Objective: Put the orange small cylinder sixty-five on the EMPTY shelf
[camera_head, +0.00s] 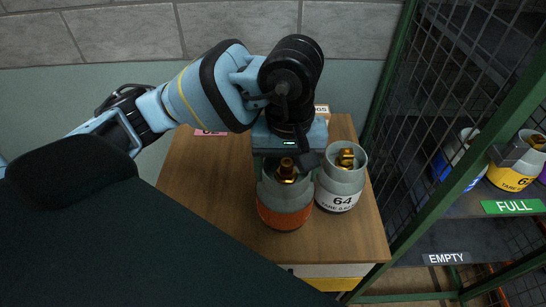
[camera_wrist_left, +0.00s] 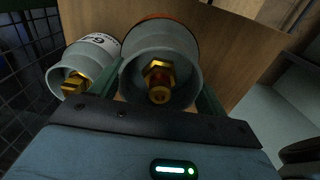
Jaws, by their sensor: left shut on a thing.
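The orange small cylinder (camera_head: 284,214) has a grey collar and a brass valve and is upright at the wooden cabinet top. I cannot tell whether it touches the top. In the left wrist view its grey collar (camera_wrist_left: 158,42) is between my fingers, with a sliver of orange behind. My left gripper (camera_head: 287,163) comes from above and is shut on the collar. The cylinder's number is not readable. The EMPTY shelf (camera_head: 440,240) is a dark board at lower right, with a white EMPTY label (camera_head: 446,258) on its edge. My right gripper is not in view.
A white-banded cylinder marked 64 (camera_head: 339,185) stands close to the right of the orange one. The mesh rack's green post (camera_head: 385,75) rises beside the cabinet top (camera_head: 215,175). Above the EMPTY shelf, yellow (camera_head: 513,179) and blue (camera_head: 440,168) cylinders stand on the FULL shelf.

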